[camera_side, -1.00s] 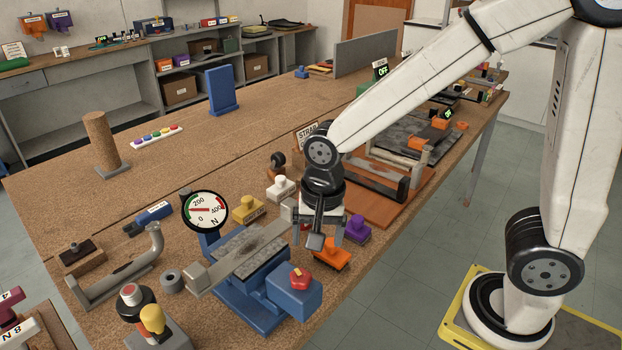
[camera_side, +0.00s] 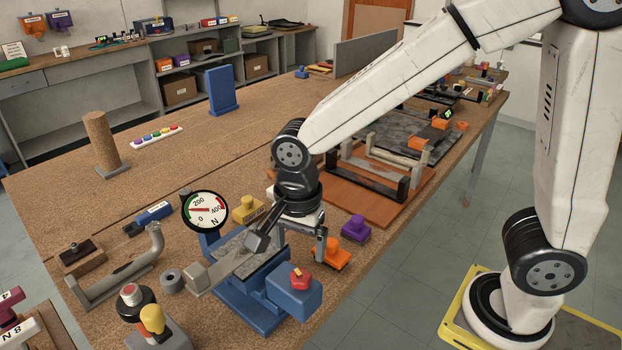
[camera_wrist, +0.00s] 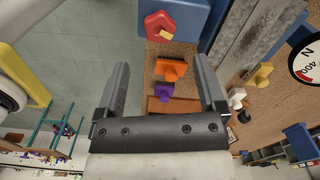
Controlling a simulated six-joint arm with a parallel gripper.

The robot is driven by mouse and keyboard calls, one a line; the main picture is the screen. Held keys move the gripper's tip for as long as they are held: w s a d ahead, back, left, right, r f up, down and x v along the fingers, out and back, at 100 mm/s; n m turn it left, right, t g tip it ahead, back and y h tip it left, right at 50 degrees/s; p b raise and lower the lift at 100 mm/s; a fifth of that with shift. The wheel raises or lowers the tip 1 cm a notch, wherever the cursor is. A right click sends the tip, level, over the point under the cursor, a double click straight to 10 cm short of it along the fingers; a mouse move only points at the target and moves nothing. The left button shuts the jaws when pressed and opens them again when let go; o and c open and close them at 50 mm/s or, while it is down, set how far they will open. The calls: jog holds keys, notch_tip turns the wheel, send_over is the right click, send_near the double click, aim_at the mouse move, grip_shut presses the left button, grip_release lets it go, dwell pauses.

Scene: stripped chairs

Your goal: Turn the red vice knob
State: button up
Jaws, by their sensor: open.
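In the wrist view the red knob (camera_wrist: 161,25) shows at the top, beyond and between my fingertips. My gripper (camera_side: 290,251) is open and empty. It is tilted, above and behind the vice's grey jaws, behind the knob and apart from it. In the wrist view my gripper (camera_wrist: 163,75) has its two fingers wide apart.
A round force dial (camera_side: 205,211) stands behind the vice. An orange block (camera_side: 337,255) and a purple block (camera_side: 356,228) are to the right of my gripper. A yellow block (camera_side: 246,208) is behind it. Clamp-like parts and a yellow-topped piece (camera_side: 152,318) stand at the left.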

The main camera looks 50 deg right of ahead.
aim_at(301, 275)
jog(key=shift+f, duration=3.5)
grip_shut()
jog(key=shift+n, duration=0.5)
